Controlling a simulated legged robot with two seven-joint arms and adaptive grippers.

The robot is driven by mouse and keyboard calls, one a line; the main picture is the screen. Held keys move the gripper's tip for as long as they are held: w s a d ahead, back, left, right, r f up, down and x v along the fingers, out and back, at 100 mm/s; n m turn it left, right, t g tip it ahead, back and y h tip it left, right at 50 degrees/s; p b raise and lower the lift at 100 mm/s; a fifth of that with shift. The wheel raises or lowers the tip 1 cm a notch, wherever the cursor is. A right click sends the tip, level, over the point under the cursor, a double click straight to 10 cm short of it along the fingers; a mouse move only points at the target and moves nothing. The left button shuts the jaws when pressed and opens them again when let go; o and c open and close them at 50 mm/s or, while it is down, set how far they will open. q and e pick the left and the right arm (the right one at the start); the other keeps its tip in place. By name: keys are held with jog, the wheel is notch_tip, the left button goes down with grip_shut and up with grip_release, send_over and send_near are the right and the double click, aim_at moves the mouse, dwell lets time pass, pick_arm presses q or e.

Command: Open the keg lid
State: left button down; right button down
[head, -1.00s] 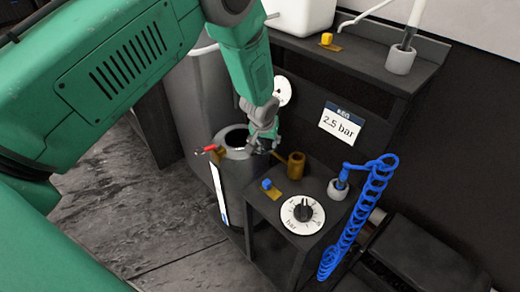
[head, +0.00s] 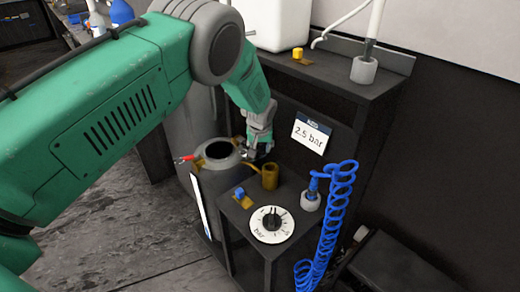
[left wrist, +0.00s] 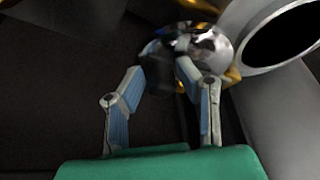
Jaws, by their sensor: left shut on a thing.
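The grey keg (head: 227,174) stands left of the small dark stand, with its round mouth open and dark. In the left wrist view the keg's pale rim (left wrist: 250,62) and black opening are at the upper right. A shiny domed metal piece, which looks like the keg lid (left wrist: 212,42), is beside the rim, off the opening. My left gripper (head: 258,150) is just right of the mouth. In the left wrist view its fingers (left wrist: 168,66) are shut on the lid at a dark part, probably its handle. My right gripper is not in view.
The small stand holds a brass cup (head: 270,177), a blue valve (head: 239,193), a round bar dial (head: 272,224) and a coiled blue hose (head: 335,215). A red-tipped lever (head: 184,159) sticks out left of the keg. A "2.5 bar" sign (head: 311,134) hangs behind.

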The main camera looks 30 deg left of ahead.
pick_arm(q)
jog(key=shift+d+f, duration=0.15)
jog(key=shift+d, duration=0.05)
jog(key=shift+a, duration=0.1)
jog(key=c, duration=1.4)
grip_release()
jog(key=shift+a, duration=0.1)
jog(key=shift+o, duration=0.2)
jog(key=shift+r, duration=0.5)
jog(key=v, duration=1.1)
jog(key=shift+s+f, duration=0.1)
jog(key=shift+f, duration=0.05)
